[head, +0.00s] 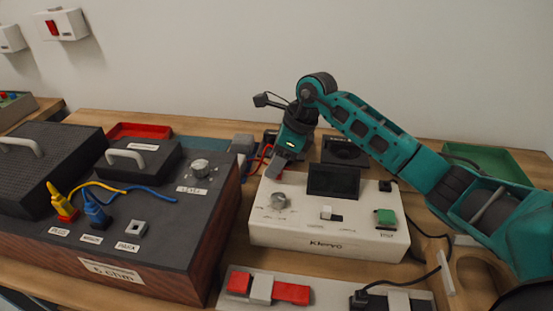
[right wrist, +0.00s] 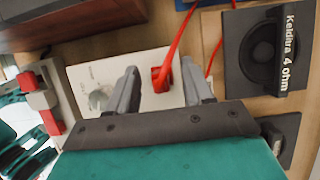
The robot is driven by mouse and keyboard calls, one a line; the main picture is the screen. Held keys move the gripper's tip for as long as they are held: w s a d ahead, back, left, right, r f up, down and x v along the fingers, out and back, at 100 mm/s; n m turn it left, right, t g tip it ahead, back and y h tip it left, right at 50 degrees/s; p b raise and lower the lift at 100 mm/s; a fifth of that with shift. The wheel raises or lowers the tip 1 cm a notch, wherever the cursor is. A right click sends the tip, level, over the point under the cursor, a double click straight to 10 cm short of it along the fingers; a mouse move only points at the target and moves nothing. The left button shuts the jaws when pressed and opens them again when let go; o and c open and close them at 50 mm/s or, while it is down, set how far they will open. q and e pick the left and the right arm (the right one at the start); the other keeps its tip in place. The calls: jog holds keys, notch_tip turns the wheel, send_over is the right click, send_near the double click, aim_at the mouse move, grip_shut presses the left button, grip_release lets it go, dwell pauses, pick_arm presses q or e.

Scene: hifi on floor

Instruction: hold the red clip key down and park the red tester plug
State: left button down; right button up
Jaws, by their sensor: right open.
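The red tester plug (right wrist: 160,78) with its red cable is at the edge of the white Klemro tester (head: 330,238). My right gripper (head: 276,166) points down at the tester's back left edge. In the right wrist view its open fingers (right wrist: 160,92) lie either side of the plug, with gaps visible. In the head view the gripper hides the plug; the red cable (head: 262,160) shows. My left gripper is out of view.
The dark 6 ohm box (head: 200,215) carries yellow and blue plugs (head: 95,210) with cables, and a knob. A small black display (head: 333,181) rises from the tester. A black speaker (right wrist: 262,50), a green tray (head: 490,160) and a red tray (head: 140,130) stand behind.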

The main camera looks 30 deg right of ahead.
jog(key=shift+d+r, duration=0.15)
jog(key=shift+r, duration=0.15)
jog(key=w+a+r+p+v, duration=0.1)
jog(key=p+v, duration=0.3)
jog(key=v, duration=1.3)
jog(key=shift+a+p, duration=0.3)
jog(key=shift+a, duration=0.05)
jog(key=shift+f, duration=0.15)
